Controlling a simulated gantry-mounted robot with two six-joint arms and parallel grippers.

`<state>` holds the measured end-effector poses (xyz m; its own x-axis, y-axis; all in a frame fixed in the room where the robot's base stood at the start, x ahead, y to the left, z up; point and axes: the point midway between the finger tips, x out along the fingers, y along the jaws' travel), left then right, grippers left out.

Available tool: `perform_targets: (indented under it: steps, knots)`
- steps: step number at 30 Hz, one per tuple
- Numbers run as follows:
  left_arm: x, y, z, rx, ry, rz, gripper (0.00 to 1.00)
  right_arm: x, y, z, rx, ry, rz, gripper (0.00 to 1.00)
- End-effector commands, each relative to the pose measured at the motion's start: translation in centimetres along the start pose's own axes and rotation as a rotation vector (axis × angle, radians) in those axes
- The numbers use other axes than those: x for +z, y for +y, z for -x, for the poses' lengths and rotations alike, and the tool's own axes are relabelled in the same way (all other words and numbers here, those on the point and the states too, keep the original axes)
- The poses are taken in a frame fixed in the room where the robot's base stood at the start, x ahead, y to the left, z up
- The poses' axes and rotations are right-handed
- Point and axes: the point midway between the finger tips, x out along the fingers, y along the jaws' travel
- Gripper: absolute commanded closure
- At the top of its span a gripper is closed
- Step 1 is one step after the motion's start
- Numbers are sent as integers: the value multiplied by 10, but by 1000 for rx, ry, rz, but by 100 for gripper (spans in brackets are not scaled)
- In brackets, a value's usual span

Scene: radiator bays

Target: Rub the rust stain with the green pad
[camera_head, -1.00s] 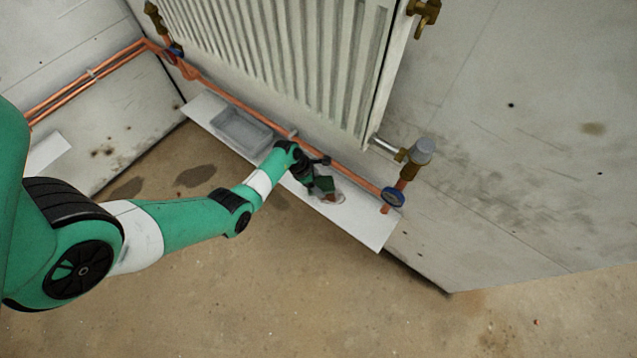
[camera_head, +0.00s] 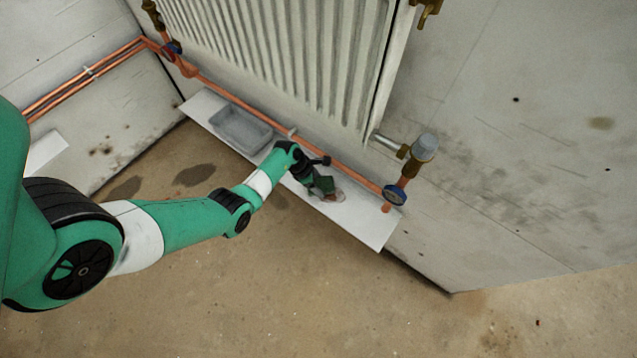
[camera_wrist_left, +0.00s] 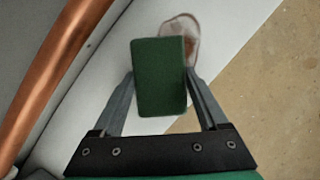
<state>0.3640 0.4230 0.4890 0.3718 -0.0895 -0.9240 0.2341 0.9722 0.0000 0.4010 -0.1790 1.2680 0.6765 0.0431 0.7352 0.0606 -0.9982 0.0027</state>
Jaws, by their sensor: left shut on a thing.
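The green pad (camera_wrist_left: 160,78) is a dark green block between the fingers of my left gripper (camera_wrist_left: 160,90) in the left wrist view. In the head view the pad (camera_head: 325,185) shows small at the end of my left arm, over the white shelf (camera_head: 372,228). My left gripper (camera_head: 318,182) is shut on it. The rust stain (camera_wrist_left: 190,38) is a pinkish-brown patch on the shelf, partly hidden behind the pad; it also shows in the head view (camera_head: 338,196). I cannot tell whether the pad touches the shelf. My right gripper is in neither view.
A grey tray (camera_head: 240,121) stands on the shelf to the left. A copper pipe (camera_head: 352,172) runs along the wall behind the shelf, below the white radiator (camera_head: 290,60). The shelf's right end is clear.

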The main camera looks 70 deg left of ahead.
Motion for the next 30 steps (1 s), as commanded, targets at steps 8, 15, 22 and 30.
perform_targets:
  steps: [8, 15, 22, 30]
  knots:
    - [-2, 0, -6, 0, 0, 0, 68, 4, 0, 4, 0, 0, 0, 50]
    - [-4, 0, -10, 0, 0, 0, 68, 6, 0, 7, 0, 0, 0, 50]
    - [-6, 0, -15, 0, 0, 0, 68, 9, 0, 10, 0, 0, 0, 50]
    - [2, -7, -15, -1, 0, -3, 68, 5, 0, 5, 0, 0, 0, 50]
